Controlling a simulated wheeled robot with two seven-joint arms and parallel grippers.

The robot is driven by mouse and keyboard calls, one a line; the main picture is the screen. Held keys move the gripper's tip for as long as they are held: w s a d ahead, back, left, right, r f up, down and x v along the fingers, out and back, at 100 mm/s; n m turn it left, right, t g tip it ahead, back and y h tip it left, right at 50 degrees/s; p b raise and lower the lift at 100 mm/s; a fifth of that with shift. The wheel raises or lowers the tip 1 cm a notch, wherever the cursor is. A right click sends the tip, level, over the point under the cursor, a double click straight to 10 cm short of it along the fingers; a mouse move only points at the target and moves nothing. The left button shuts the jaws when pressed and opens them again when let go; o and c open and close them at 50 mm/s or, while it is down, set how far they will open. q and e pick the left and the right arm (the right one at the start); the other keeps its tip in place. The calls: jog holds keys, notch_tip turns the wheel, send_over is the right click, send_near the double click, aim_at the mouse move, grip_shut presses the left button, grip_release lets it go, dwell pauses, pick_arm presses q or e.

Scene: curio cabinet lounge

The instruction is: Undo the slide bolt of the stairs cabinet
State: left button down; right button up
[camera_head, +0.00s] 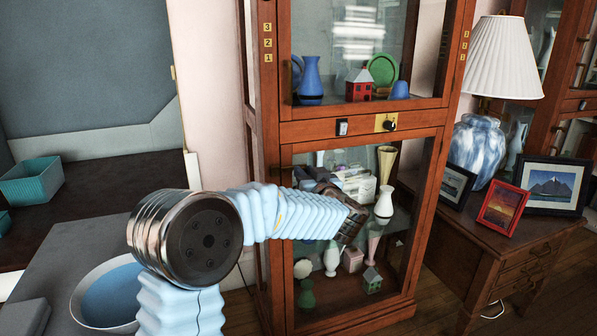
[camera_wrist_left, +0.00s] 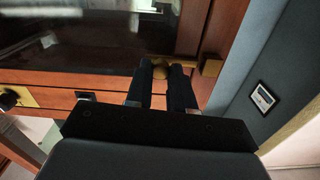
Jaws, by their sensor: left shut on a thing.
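The cabinet (camera_head: 290,131) is tall, red-brown wood with glass doors; its lower door (camera_head: 436,205) looks closed. My left arm crosses in front of it, and the left gripper (camera_head: 300,174) reaches the left side of the lower door. In the left wrist view, the left gripper (camera_wrist_left: 160,80) is shut on a small round brass knob (camera_wrist_left: 160,69), which looks like the bolt's knob. A brass block (camera_wrist_left: 211,68) sits on the frame beside the right finger. My right gripper is not in view.
Vases and figurines stand behind the glass. A side table (camera_head: 480,245) with a lamp and picture frames stands close on the right.

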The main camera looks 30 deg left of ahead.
pick_arm(q)
jog(key=shift+w+d, duration=0.45)
jog(key=c, duration=1)
grip_release()
jog(key=shift+w+d, duration=0.1)
jog(key=shift+o, duration=0.2)
jog(key=v, duration=1.3)
jog(key=shift+s+d+b, duration=0.25)
jog(key=shift+d+b, duration=0.05)
jog(key=shift+b, duration=0.15)
